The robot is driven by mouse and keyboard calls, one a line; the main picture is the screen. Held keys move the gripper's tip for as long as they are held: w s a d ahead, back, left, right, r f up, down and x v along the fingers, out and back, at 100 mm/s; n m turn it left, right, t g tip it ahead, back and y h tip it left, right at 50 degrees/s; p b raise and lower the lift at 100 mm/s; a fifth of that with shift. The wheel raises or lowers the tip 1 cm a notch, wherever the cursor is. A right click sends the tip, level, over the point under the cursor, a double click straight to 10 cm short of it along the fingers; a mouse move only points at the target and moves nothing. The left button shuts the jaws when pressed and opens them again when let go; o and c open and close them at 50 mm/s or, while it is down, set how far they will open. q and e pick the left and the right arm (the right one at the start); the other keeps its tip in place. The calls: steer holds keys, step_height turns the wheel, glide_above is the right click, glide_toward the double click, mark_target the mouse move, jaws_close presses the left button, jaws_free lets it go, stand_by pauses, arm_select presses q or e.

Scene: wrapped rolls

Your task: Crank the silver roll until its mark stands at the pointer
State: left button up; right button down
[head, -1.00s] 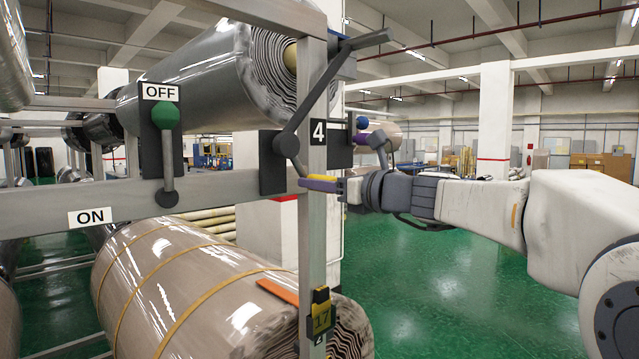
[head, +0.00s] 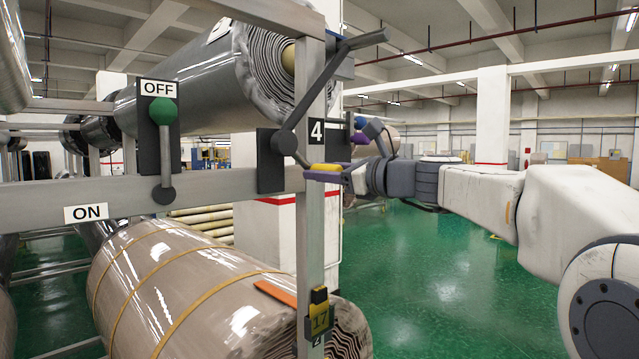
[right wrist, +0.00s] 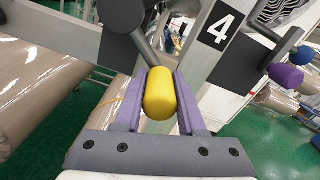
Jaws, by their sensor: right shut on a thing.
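The dark silver roll (head: 205,75) lies at the upper left in the head view, its layered end facing me. My right gripper (head: 328,172) is shut on this handle. In the right wrist view the yellow handle (right wrist: 160,94) sits between the purple jaws (right wrist: 159,103). A long dark bar (head: 318,88) rises from the hub area past the roll's end. My left gripper is out of view.
A green-knobbed lever (head: 164,111) stands up at the "OFF" sign (head: 160,88); an "ON" sign (head: 87,212) is below. A beige roll (head: 170,290) with an orange strip (head: 275,292) lies underneath. Blue and purple knobs (right wrist: 286,76) are right of the plate. Green floor is clear at right.

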steer(key=r+n, duration=0.1)
steer(key=w+d+r+n, duration=0.1)
steer(key=n, duration=0.1)
steer(key=shift+b, duration=0.3)
steer(key=shift+w+d+r+n, duration=0.1)
steer(key=shift+d+r+n, duration=0.05)
steer(key=shift+r+n, duration=1.15)
steer(key=shift+f+n, duration=0.2)
steer(key=shift+n, duration=0.1)
steer(key=c, duration=0.5)
jaws_free()
